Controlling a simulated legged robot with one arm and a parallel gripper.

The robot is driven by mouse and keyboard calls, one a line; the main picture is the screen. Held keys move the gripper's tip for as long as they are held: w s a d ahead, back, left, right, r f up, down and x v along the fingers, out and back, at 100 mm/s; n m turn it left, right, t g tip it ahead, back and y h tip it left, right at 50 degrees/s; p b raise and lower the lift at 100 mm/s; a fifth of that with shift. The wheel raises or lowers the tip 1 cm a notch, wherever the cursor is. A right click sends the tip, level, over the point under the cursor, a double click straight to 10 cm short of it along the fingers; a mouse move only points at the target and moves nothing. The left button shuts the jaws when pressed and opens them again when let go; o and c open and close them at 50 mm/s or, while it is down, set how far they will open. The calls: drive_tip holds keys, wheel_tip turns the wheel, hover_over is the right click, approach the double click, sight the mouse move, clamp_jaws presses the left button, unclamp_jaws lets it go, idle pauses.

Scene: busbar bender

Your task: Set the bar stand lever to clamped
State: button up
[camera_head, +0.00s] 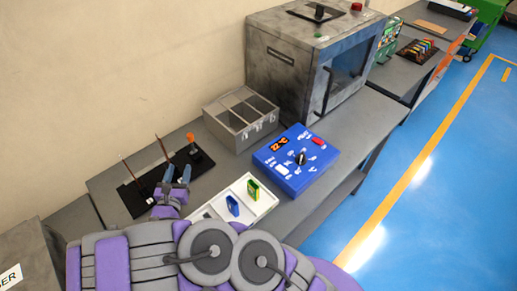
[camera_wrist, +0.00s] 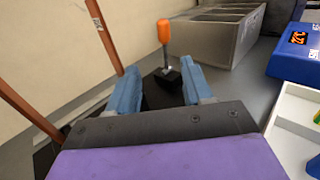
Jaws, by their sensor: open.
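The bar stand (camera_head: 137,198) is a black plate at the left end of the bench, with thin copper-coloured bars (camera_head: 162,149) standing upright in it. Its lever has an orange knob (camera_head: 191,136) on a short grey shaft over a dark base (camera_head: 202,160). In the wrist view the orange knob (camera_wrist: 164,30) stands upright just beyond my gripper (camera_wrist: 161,73). My gripper, also in the head view (camera_head: 177,175), is open with blue fingers. The lever lines up with the gap between the fingertips, with no clear contact. The copper bars (camera_wrist: 103,35) are left of my fingers.
A grey divided bin (camera_head: 240,119) stands behind the lever. A blue control box (camera_head: 296,160) and a white tray (camera_head: 262,205) with a blue and a green piece lie to the right. A large grey machine (camera_head: 310,65) stands farther back. The wall runs close along the left.

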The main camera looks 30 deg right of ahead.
drive_tip(key=s+d+r+m+g+h+b, duration=0.1)
drive_tip(key=s+d+r+m+g+h, duration=0.15)
drive_tip(key=d+r+m, duration=0.35)
drive_tip(key=s+d+r+m+g+h+b, duration=0.1)
drive_tip(key=s+d+r+m+g+h, duration=0.2)
drive_tip(key=d, duration=0.4)
drive_tip(key=s+d+r+m+g+b, duration=0.2)
drive_tip(key=s+d+r+m+g, duration=0.1)
drive_tip(key=s+d+m+g, duration=0.5)
drive_tip(key=shift+s+d+r+g, duration=0.35)
drive_tip(key=shift+s+d, duration=0.1)
drive_tip(key=shift+s, duration=0.3)
drive_tip(key=shift+h, duration=0.25)
